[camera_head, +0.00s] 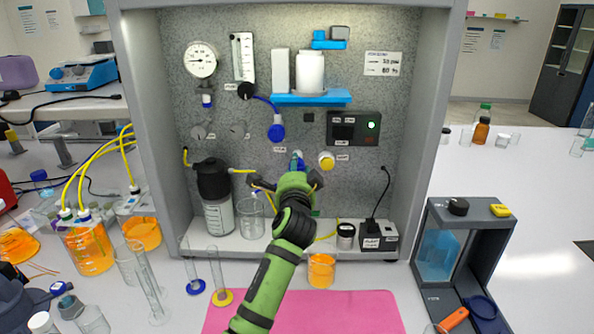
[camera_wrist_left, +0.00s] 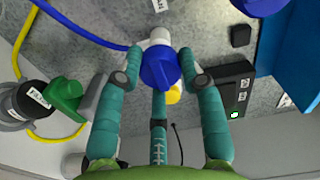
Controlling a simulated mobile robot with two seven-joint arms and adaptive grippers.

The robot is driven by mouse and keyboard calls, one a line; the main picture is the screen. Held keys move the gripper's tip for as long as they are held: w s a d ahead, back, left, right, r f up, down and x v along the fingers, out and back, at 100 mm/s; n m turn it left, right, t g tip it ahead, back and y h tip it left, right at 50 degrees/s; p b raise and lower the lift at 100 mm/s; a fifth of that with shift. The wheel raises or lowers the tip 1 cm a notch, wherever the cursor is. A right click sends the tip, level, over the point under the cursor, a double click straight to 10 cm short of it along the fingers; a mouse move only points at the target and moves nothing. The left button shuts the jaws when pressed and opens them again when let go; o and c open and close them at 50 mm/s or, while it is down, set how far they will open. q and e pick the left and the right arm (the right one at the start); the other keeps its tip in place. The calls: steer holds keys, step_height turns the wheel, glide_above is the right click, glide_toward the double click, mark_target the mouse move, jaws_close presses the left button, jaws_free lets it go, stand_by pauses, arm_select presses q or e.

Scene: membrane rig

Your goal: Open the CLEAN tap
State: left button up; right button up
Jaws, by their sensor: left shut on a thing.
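A blue tap handle (camera_wrist_left: 158,68) on a white stem sits between the fingertips of my left gripper (camera_wrist_left: 158,78) in the left wrist view. The fingers are shut on it from both sides. In the head view my left gripper (camera_head: 296,182) reaches up to the panel, and only a little of the blue handle (camera_head: 297,157) shows above it. Small labels are near the taps, but I cannot read which is CLEAN. A yellow knob (camera_head: 326,160) is just right of the gripper. My right gripper is not in view.
A blue knob (camera_head: 277,132) is above left, and a black box with a green light (camera_head: 354,128) is above right. A beaker (camera_head: 251,218) and a dark-lidded bottle (camera_head: 215,195) stand left of my arm.

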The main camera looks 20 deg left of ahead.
arm_select(q)
steer(key=o, duration=1.1)
steer(key=shift+o, duration=0.2)
steer(key=shift+s, duration=0.15)
steer(key=v, duration=1.2)
